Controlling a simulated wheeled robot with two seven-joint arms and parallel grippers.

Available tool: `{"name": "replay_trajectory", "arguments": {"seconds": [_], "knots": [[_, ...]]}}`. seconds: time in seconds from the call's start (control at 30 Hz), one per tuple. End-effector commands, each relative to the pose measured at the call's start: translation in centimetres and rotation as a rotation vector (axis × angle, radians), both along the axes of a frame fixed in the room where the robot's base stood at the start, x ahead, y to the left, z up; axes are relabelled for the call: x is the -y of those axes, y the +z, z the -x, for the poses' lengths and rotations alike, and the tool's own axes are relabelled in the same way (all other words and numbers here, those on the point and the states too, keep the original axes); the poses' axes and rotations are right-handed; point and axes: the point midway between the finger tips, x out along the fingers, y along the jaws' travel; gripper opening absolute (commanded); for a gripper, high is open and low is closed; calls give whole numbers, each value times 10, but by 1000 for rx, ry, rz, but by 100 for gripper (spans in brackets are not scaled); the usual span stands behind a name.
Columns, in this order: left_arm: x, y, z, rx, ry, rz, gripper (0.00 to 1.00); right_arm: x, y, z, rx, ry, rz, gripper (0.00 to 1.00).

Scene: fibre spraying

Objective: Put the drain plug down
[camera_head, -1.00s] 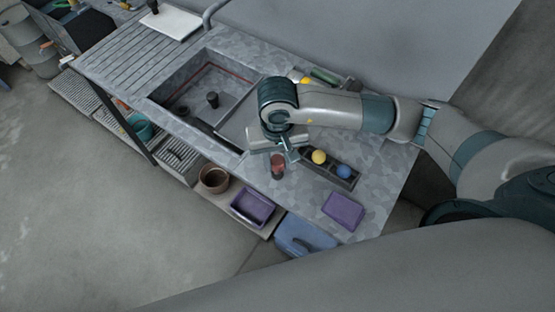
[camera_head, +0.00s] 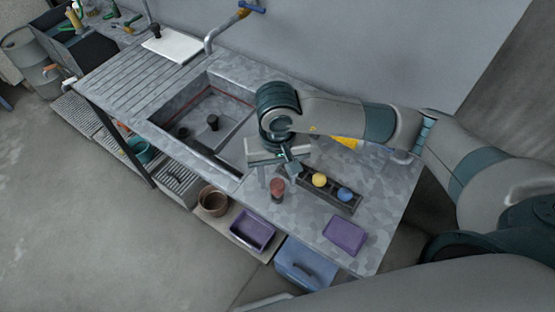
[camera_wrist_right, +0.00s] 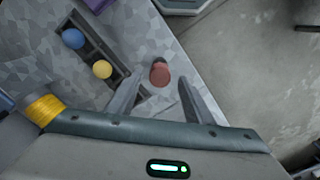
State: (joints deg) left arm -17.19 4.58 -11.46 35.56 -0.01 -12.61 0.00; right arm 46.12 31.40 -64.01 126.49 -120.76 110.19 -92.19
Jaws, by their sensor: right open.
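The drain plug appears to be the small reddish-brown, round-topped piece (camera_head: 277,187) standing on the grey counter, left of the tray with balls. It also shows in the right wrist view (camera_wrist_right: 159,73), beyond the fingertips. My right gripper (camera_head: 284,171) is just above and behind it in the head view. In the right wrist view its two fingers (camera_wrist_right: 160,88) are spread apart with nothing between them, and the plug looks clear of both. My left gripper is not in view.
A dark tray (camera_head: 331,201) holds a yellow ball (camera_head: 319,180) and a blue ball (camera_head: 344,194). A purple cloth-like block (camera_head: 345,235) lies near the front edge. The sink (camera_head: 190,100), with a black upright piece (camera_head: 213,122) inside, lies left. Bare counter surrounds the plug.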

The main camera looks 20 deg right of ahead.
Motion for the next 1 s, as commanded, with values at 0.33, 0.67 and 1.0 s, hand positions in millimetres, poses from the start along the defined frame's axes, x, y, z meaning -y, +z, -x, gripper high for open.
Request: {"name": "replay_trajectory", "arguments": {"seconds": [0.33, 0.67, 1.0], "knots": [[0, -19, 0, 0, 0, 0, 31, 0, 60, -2, 6, 1, 0, 47], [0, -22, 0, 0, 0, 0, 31, 0, 79, 0, 2, -1, 0, 47], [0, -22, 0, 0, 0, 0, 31, 0, 80, 0, 1, -1, 0, 47]]}}
